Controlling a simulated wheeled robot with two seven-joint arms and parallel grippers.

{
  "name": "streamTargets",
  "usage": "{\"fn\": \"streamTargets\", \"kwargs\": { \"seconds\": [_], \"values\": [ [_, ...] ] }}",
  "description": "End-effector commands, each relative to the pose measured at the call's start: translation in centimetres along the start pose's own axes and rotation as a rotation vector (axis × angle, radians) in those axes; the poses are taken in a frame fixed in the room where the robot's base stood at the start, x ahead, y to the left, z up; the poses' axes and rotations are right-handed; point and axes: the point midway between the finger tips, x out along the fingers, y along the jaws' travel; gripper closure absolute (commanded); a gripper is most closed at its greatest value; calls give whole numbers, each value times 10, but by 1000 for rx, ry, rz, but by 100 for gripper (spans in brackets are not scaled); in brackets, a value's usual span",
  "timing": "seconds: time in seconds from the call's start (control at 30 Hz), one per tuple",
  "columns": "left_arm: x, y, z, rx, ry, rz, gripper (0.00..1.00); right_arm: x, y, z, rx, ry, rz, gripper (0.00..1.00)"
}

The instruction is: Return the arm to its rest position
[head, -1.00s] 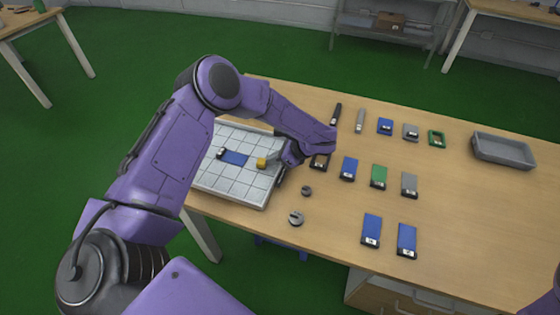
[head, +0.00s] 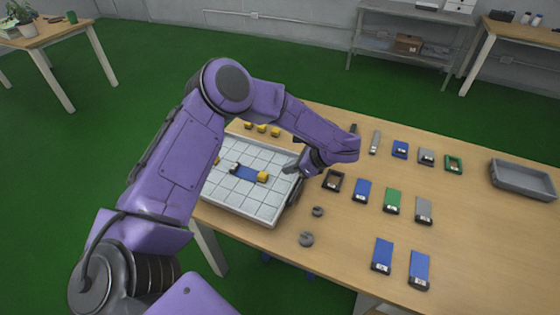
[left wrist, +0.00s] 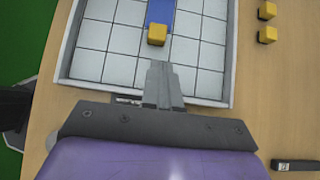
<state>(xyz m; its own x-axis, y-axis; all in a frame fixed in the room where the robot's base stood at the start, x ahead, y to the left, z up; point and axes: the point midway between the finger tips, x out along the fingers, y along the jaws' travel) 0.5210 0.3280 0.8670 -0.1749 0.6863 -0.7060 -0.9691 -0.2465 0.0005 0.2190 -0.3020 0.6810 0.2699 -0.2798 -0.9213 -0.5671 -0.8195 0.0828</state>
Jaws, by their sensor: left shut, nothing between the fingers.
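My left gripper (head: 290,170) is shut and empty above the right edge of the white tiled tray (head: 265,212). In the left wrist view its closed fingers (left wrist: 162,85) point at the tray's near side, apart from a yellow block (left wrist: 157,35). That yellow block (head: 262,176) sits on the tiles at the right end of a blue piece (head: 245,173). A dark and white part touches the blue piece's left end. My purple left arm reaches over the tray's left part and hides some of it. My right gripper does not show.
Several yellow blocks (head: 262,129) stand behind the tray. Blue, green and grey pieces, such as a green one (head: 392,200), lie in rows to the right. Two small grey round parts (head: 306,239) lie near the tray. A grey bin (head: 522,178) stands at the far right.

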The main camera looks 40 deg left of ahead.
Motion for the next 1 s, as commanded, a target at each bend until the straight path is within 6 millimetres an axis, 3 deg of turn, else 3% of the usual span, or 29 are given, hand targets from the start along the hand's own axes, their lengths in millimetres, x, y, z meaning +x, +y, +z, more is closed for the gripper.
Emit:
{"fn": "streamTargets", "kwargs": {
  "seconds": [0.13, 0.43, 0.7, 1.0],
  "values": [
    [-21, 1, 2, -2, 0, 2, 100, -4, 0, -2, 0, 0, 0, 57],
    [-28, 2, 4, -2, 0, 3, 100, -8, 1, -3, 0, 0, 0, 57],
    [-68, 2, 44, -2, 0, 3, 100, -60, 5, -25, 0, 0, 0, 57],
    [-90, 2, 67, -2, 0, 3, 100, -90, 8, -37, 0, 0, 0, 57]
  ]
}}
